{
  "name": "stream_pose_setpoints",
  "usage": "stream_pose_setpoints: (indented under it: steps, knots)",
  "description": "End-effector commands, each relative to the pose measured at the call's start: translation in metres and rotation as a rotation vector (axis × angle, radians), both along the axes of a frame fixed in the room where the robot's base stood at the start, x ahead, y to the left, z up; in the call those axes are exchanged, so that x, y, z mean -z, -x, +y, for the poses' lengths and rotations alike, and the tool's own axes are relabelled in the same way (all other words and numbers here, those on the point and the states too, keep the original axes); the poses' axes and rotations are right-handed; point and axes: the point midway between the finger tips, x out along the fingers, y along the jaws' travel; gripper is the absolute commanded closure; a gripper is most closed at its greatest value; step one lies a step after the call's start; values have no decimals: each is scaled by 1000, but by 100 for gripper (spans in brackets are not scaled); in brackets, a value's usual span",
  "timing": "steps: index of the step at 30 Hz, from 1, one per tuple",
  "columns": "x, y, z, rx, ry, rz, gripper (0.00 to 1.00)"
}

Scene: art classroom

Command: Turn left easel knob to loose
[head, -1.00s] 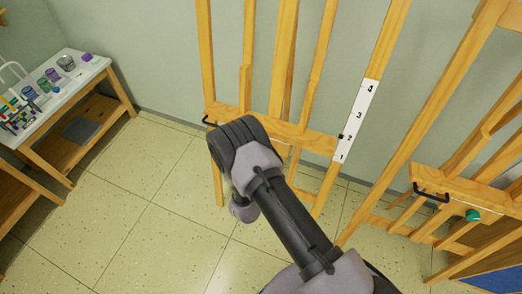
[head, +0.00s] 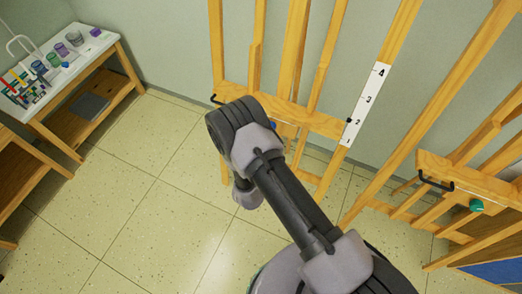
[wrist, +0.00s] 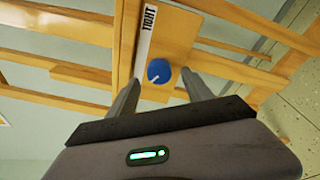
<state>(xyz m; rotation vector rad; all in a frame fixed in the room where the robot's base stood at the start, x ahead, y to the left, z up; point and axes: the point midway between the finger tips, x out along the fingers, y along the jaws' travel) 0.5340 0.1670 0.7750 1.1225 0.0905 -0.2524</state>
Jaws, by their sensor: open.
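The left easel (head: 322,122) is a wooden frame against the wall. In the wrist view its blue round knob (wrist: 159,71) sits on a wooden board (wrist: 170,40). A white pointer mark on the knob points to the lower left. A white strip reading "TIGHT" (wrist: 147,28) runs up from beside the knob. My gripper (wrist: 161,78) is open, with one finger on each side of the knob's position in the picture; I cannot tell whether they touch it. In the head view my arm hides the gripper, and only a sliver of blue (head: 273,124) shows behind the arm.
A second easel (head: 470,180) with a black handle (head: 436,184) and a green knob (head: 477,205) stands at the right. A numbered white scale (head: 366,104) is on the left easel. A side table (head: 100,52) with art supplies stands at the left. Tiled floor between is clear.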

Motion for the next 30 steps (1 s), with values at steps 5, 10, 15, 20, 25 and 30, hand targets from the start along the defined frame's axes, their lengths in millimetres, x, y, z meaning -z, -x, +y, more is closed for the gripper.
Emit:
stream_pose_setpoints:
  steps: [5, 10, 15, 20, 25, 30]
  knots:
    - [-15, 53, 11, -8, 3, 3, 41]
    - [-25, 105, 19, -8, 2, 2, 41]
    - [-30, 135, 22, -3, 0, 1, 41]
    - [-30, 143, 23, 0, 0, 0, 41]
    - [-30, 143, 22, 1, 0, 0, 41]
    - [-30, 143, 22, 1, 0, 0, 41]
